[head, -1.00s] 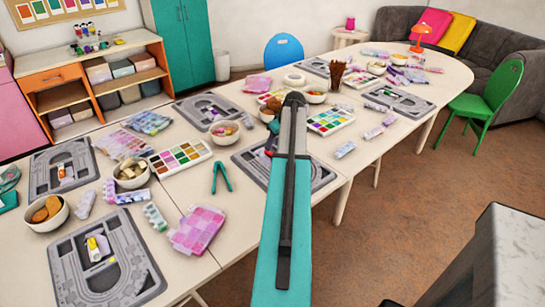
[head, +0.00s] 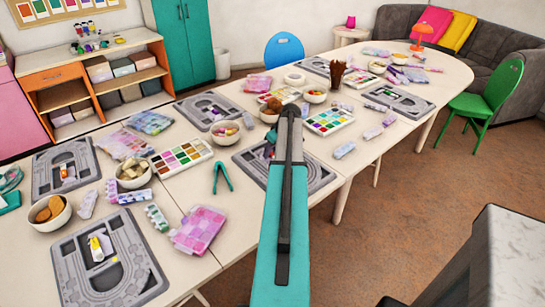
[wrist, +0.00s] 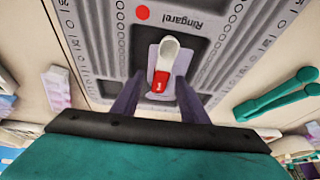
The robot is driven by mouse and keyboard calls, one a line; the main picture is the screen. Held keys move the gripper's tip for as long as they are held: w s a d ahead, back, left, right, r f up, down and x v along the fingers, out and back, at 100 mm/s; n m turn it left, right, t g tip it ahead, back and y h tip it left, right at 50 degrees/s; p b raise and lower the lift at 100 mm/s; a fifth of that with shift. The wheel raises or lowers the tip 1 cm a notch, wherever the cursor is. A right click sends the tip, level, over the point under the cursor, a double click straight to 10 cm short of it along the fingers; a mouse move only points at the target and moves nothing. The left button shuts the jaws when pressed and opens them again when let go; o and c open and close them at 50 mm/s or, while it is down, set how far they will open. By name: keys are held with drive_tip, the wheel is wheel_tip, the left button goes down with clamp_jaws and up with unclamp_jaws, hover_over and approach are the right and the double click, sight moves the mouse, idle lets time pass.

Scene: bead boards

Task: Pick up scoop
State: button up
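The scoop (wrist: 162,72) lies on a grey bead board (wrist: 100,50), with a pale rounded end and a red end with a white mark. In the wrist view it sits between the two fingers of my gripper (wrist: 157,92), with visible gaps on both sides. My gripper is open and holds nothing. In the head view my arm covers the middle of this grey board (head: 317,178), and the scoop cannot be made out there.
Green tweezers (head: 221,177) lie left of the board, and also show in the wrist view (wrist: 278,95). A bead palette (head: 328,122), bowls and bead packs crowd the table around it. Other grey boards lie along the table.

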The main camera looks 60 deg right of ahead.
clamp_jaws()
drive_tip(key=shift+r, duration=0.15)
idle(0.4)
drive_tip(key=shift+r+b, duration=0.3)
drive_tip(key=shift+r, duration=0.35)
drive_tip(key=shift+b+v, duration=0.45)
drive_tip(key=shift+v, duration=0.6)
drive_tip(key=s+b, duration=0.1)
drive_tip(key=s, duration=0.4)
drive_tip(key=s+r+b, duration=0.1)
drive_tip(key=s, duration=0.4)
drive_tip(key=s+a, duration=0.1)
drive_tip(key=s, duration=0.4)
drive_tip(key=shift+s+r+b, duration=0.1)
drive_tip(key=shift+r+b, duration=0.2)
drive_tip(key=shift+b, duration=0.1)
drive_tip(key=shift+a, duration=0.1)
